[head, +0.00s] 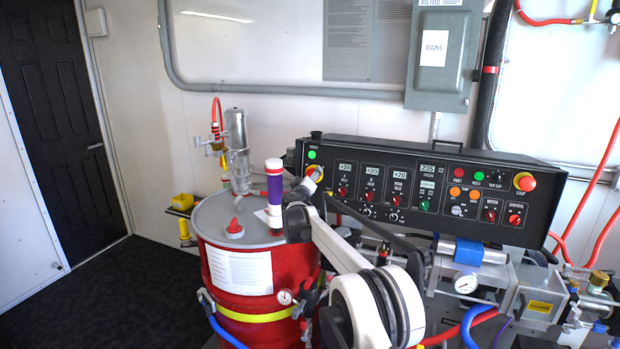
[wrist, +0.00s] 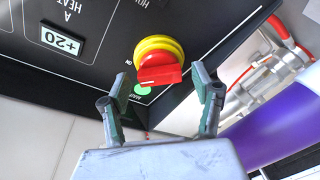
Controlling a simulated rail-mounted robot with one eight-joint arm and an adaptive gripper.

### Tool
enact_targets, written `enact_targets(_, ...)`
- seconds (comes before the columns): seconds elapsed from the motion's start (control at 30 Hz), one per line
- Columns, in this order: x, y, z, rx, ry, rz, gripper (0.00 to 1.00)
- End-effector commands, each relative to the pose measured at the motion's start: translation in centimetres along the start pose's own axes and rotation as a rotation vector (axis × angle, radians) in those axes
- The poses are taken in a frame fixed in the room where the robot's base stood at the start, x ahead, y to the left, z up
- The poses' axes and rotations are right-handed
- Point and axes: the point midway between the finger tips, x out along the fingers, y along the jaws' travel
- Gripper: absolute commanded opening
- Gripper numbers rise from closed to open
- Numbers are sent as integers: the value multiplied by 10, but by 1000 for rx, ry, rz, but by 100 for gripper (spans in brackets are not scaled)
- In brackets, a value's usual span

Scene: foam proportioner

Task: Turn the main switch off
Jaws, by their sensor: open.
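The main switch is a red rotary knob on a yellow ring (wrist: 160,62) at the corner of the black control panel (wrist: 95,95). The wrist view shows an "ON" mark to its left and a lit green lamp (wrist: 141,89) beside it. In the head view the switch (head: 316,172) is partly hidden by my gripper (head: 304,187) at the panel's left end. In the wrist view my gripper (wrist: 161,80) is open, with one finger on each side of the red handle. The fingers look apart from it; the exact depth gap is unclear.
A red drum (head: 235,268) stands below and left of the panel. A white and purple cylinder (head: 274,195) stands on its lid, close to my gripper. Other knobs and a red stop button (head: 525,183) lie along the panel.

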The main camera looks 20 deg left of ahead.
Motion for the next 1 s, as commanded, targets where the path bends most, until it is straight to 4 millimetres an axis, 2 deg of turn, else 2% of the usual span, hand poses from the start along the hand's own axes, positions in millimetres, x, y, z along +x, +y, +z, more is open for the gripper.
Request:
enact_targets(0.37,2,0,0,0,0,0,62)
enact_targets(0.7,2,0,0,0,0,0,17)
enact_targets(1.0,2,0,1,-33,0,-10,16)
